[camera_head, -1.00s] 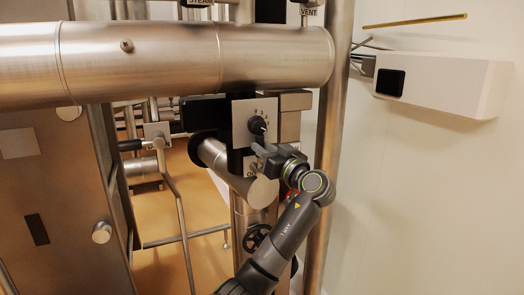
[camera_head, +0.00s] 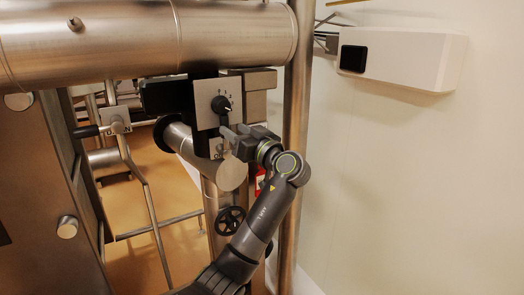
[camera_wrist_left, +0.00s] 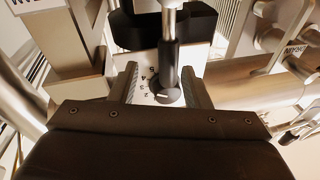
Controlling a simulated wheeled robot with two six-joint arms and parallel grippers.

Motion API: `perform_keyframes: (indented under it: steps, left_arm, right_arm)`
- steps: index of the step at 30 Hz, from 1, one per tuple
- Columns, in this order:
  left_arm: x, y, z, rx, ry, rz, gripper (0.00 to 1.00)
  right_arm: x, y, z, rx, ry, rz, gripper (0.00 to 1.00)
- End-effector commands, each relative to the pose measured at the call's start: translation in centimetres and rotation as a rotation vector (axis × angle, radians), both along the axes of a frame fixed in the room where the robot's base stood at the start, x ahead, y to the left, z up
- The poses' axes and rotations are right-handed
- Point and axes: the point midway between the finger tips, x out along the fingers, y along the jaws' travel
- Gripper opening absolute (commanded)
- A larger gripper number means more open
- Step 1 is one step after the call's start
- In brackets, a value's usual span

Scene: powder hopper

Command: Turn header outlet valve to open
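A grey square plate in the head view carries a black numbered dial knob (camera_head: 221,104). Below it is a second small plate (camera_head: 216,148), partly lettered and partly hidden by my gripper. My left gripper (camera_head: 229,134) is just below the dial, in front of the pipework. In the left wrist view its fingers (camera_wrist_left: 160,88) are apart, with the dial knob (camera_wrist_left: 164,96) showing between them. A steel rod with a black grip (camera_wrist_left: 168,62) also shows between the fingers; I cannot tell contact. No label naming the header outlet valve is readable. My right gripper is out of view.
A large steel pipe (camera_head: 150,40) runs above the dial. A vertical pipe (camera_head: 296,150) stands close to my left arm. A black handwheel (camera_head: 230,220) is below. Another black-handled valve (camera_head: 90,131) is at the left. The wall at the right is clear below a white box (camera_head: 410,57).

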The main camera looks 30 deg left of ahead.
Motion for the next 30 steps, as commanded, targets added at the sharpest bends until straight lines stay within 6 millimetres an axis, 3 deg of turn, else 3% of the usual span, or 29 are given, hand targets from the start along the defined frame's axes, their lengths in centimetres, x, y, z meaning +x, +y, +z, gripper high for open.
perform_keyframes:
  steps: [6, 18, 24, 30]
  left_arm:
    - [-1.2, -4.8, -1.4, -0.006, -0.004, -0.007, 0.43]
    - [-3.5, -12.5, -2.6, -0.004, -0.002, -0.006, 0.43]
    - [-4.0, -14.5, -2.7, -0.002, -0.002, -0.005, 0.43]
    - [-4.2, -15.0, -2.6, 0.0, -0.002, -0.003, 0.43]
  right_arm:
    - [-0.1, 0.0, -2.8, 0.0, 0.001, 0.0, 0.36]
    - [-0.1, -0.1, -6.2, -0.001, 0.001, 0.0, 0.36]
    - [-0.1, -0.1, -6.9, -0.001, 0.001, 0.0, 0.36]
    - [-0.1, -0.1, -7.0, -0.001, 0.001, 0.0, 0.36]
